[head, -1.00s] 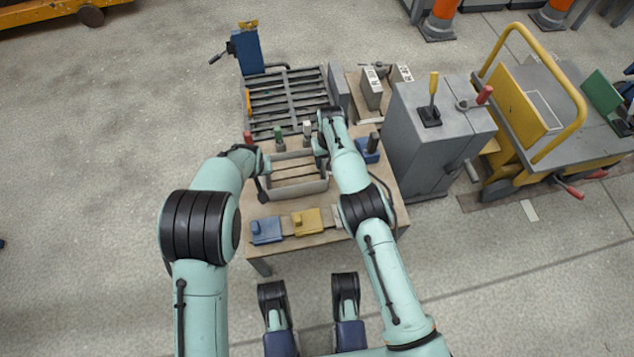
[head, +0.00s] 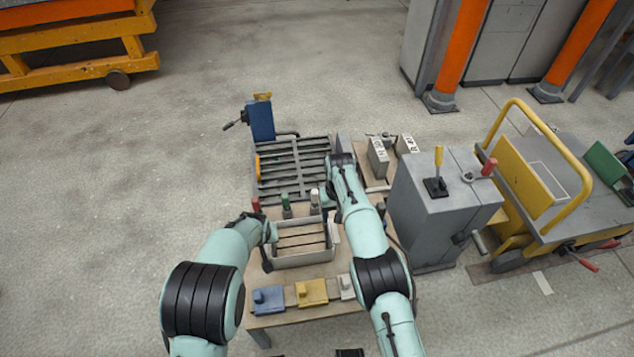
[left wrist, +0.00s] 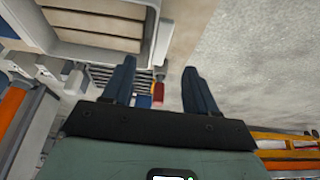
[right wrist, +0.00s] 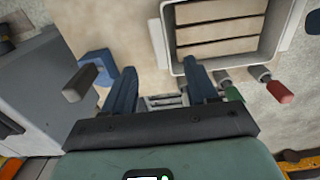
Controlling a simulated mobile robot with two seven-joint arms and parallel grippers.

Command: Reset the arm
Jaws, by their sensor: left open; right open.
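My left gripper (left wrist: 157,75) is open and empty in the left wrist view. In the head view it is at the left side of a grey open frame (head: 302,256) with wooden slats inside. My right gripper (right wrist: 161,78) is open and empty in the right wrist view, where the frame (right wrist: 166,42) shows just beyond its fingers. In the head view the right arm (head: 352,200) reaches past the frame's right side, and its fingers are mostly hidden. Whether either gripper touches the frame I cannot tell.
The frame stands on a wooden table (head: 290,319). A blue block (head: 268,298) and a yellow block (head: 312,291) lie along its front. Red, green and white handled pieces stand behind the frame. A slatted rack (head: 292,165) is beyond; a grey cabinet (head: 430,215) and a yellow-handled cart (head: 560,205) stand right.

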